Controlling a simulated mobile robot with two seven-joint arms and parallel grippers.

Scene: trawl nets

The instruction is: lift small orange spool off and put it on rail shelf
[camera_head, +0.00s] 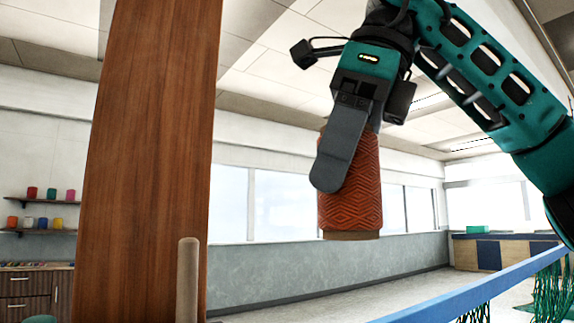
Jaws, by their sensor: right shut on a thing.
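My right gripper (345,150) comes down from the upper right and is shut on the orange spool (352,205). The spool has a dark diamond pattern and a brown rim at its bottom end. It hangs nearly upright in the air, apart from anything below it. One gripper finger lies across its near side and hides part of it. Two small shelves with coloured spools (41,223) are on the far left wall; I cannot tell which is the rail shelf. My left gripper is not in view.
A broad wooden post (150,150) stands left of the spool, with a light wooden peg (188,280) before it. A blue rail (480,287) with green netting (553,292) crosses the lower right. Open floor lies beyond.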

